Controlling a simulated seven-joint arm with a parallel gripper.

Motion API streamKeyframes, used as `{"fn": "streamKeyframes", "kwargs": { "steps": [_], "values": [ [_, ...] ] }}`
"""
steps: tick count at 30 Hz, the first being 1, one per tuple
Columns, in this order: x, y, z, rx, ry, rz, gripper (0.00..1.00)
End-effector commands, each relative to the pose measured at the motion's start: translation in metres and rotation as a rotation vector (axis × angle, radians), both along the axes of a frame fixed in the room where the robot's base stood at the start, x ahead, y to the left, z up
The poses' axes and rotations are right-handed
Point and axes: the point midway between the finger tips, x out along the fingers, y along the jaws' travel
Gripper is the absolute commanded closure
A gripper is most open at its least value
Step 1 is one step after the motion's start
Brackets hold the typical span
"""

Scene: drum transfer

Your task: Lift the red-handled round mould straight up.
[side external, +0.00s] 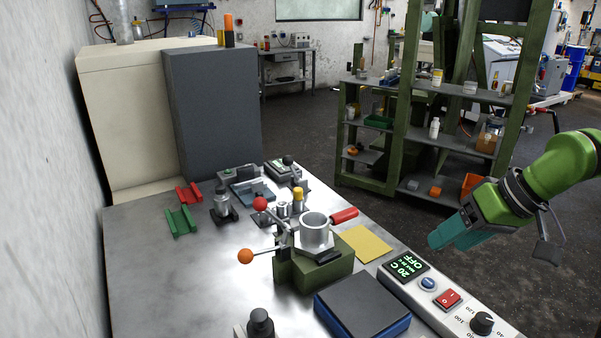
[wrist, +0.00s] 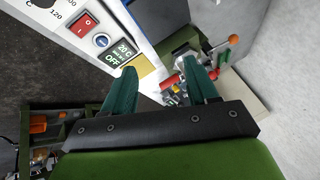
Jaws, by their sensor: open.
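The round mould (side external: 314,235) is a silvery metal cylinder standing upright on a green block (side external: 325,272) on the bench. Its red handle (side external: 344,215) sticks out to the right and away from the camera. In the wrist view the red handle (wrist: 170,81) shows between my fingers, farther off; the mould's body is mostly hidden behind a finger. My gripper (side external: 440,240) has teal fingers and is at the right of the side view, apart from the mould, beyond the bench edge. In the wrist view my gripper (wrist: 165,76) is open and empty.
A rod with an orange ball (side external: 245,256) and another with a red ball (side external: 260,204) stick out beside the mould. A yellow pad (side external: 366,243), a blue-based plate (side external: 362,305) and a control panel (side external: 455,302) lie nearby. Green shelves (side external: 400,150) stand behind.

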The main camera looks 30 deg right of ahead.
Motion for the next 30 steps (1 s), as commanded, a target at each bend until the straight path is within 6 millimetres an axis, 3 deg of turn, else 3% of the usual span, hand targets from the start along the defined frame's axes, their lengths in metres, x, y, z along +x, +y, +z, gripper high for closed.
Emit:
{"fn": "streamKeyframes", "kwargs": {
  "steps": [4,9,15,18,23,30],
  "values": [
    [0.051,0.011,-0.01,0.057,0.109,-0.134,0.42],
    [0.118,0.016,-0.021,0.143,0.16,-0.478,0.42],
    [0.176,0.012,-0.02,0.288,0.114,-0.866,0.42],
    [0.19,0.004,-0.009,0.381,0.081,-1.005,0.42],
    [0.194,0.003,-0.005,0.467,0.077,-1.113,0.42],
    [0.213,0.003,-0.037,0.475,0.084,-1.136,0.42]
  ]
}}
